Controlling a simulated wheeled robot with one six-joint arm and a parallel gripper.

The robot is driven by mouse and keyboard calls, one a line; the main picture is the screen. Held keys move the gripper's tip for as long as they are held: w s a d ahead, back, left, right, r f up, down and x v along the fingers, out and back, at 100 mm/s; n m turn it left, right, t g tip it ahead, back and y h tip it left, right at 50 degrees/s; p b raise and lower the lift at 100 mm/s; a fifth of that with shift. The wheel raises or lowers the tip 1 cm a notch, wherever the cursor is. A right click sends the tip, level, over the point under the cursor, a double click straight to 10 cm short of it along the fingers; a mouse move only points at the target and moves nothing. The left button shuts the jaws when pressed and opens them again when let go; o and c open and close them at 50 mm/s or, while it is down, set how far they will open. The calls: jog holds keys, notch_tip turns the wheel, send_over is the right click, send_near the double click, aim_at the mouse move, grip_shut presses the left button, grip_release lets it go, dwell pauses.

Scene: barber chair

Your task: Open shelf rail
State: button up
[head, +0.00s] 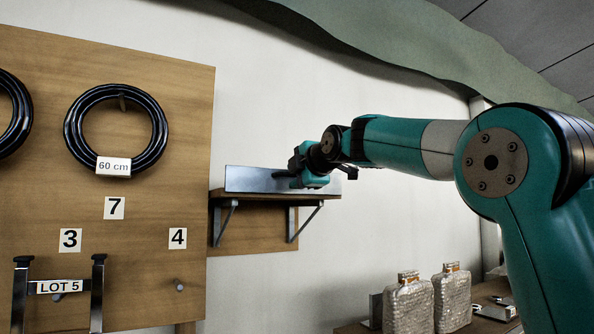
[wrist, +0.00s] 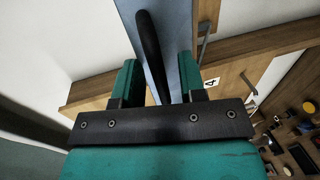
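The shelf rail is a grey metal panel (head: 248,179) standing along the wooden wall shelf (head: 262,197) in the head view. In the wrist view the panel (wrist: 179,25) runs between my fingers, with a black curved handle (wrist: 149,42) in front of it. My gripper (head: 293,178) is at the right end of the panel. In the wrist view my gripper (wrist: 159,65) has its two teal fingers apart, one on each side of the handle. A gap shows on the handle's right; contact on the left is unclear.
A wooden board with a black hose ring (head: 115,130) and number labels is at the left. Metal brackets (head: 225,222) hold the shelf. Below right, wrapped bottles (head: 408,305) stand on a table. The wall right of the shelf is bare.

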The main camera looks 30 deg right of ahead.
jog(key=shift+w, duration=0.2)
jog(key=shift+c, duration=0.3)
grip_shut()
jog(key=shift+f, duration=0.1)
